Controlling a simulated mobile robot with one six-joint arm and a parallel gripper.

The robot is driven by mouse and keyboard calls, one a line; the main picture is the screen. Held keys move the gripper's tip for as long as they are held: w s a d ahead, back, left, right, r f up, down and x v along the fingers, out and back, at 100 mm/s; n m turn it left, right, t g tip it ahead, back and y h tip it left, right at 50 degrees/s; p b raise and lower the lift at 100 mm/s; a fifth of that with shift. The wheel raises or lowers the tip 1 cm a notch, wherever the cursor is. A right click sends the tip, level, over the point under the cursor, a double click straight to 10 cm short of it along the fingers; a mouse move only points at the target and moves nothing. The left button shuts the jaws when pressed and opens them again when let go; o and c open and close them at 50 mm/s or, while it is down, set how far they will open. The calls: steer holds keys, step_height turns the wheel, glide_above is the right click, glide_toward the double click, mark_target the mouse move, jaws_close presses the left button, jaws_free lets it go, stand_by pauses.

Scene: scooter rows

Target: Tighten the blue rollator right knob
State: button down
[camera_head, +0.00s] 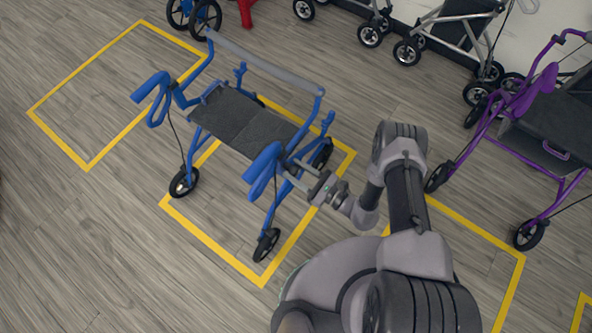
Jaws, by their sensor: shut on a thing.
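The blue rollator (240,125) stands left of centre with a dark seat, a grey backrest bar and blue handles. Its front wheels rest on the floor in and beside a yellow-marked bay. My arm reaches in from the lower right. My gripper (297,168) is at the rollator's side frame, just right of the nearer blue handle (263,170). It is shut on a small part there, at the place of the knob. The knob itself is hidden by the fingers and the frame, so its turn cannot be told.
A purple rollator (510,105) stands at the right. Grey walkers (455,35) line the wall at the top right. An empty bay outlined in yellow (57,139) lies at the left. The wooden floor at the lower left is clear.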

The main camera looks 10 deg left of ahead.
steer(key=m+b, duration=0.2)
steer(key=m, duration=0.2)
steer(key=shift+f, duration=0.15)
steer(key=m+b, duration=0.2)
steer(key=m, duration=0.2)
steer(key=shift+w+m, duration=0.1)
steer(key=shift+m, duration=0.2)
steer(key=m+b, duration=0.2)
steer(key=m, duration=0.2)
steer(key=shift+d+f+m, duration=0.1)
steer(key=shift+m, duration=0.2)
steer(key=m+b, duration=0.1)
steer(key=m, duration=0.2)
steer(key=m+b, duration=0.1)
steer(key=m, duration=0.4)
steer(key=shift+f+b, duration=0.1)
steer(key=shift+b, duration=0.2)
steer(key=m, duration=0.3)
steer(key=shift+m, duration=0.3)
steer(key=m, duration=0.4)
steer(key=shift+m, duration=2.1)
